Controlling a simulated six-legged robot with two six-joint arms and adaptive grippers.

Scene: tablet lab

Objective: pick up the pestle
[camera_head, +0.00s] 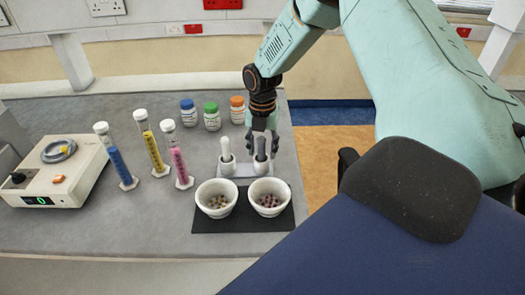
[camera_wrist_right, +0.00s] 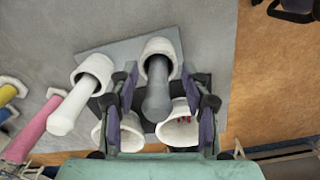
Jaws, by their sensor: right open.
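A dark grey pestle (camera_head: 261,147) and a white pestle (camera_head: 226,148) stand upright in white cups on a grey stand (camera_head: 243,171) on the bench. My right gripper (camera_head: 262,130) points down over the grey pestle, open. In the right wrist view my open right gripper (camera_wrist_right: 160,80) has its fingers on either side of the grey pestle (camera_wrist_right: 157,97), with gaps showing. The white pestle (camera_wrist_right: 75,108) is outside the fingers, to the left. Two white mortars, a left one (camera_head: 201,196) and a right one (camera_head: 285,194), stand in front, holding small pellets. My left gripper is not in view.
Test tubes in stands, blue (camera_head: 116,158), yellow (camera_head: 150,146) and pink (camera_head: 178,158), stand to the left. Three jars with coloured caps (camera_head: 212,118) are behind. A white instrument (camera_head: 75,185) is at far left. The bench's right edge is close to the pestles.

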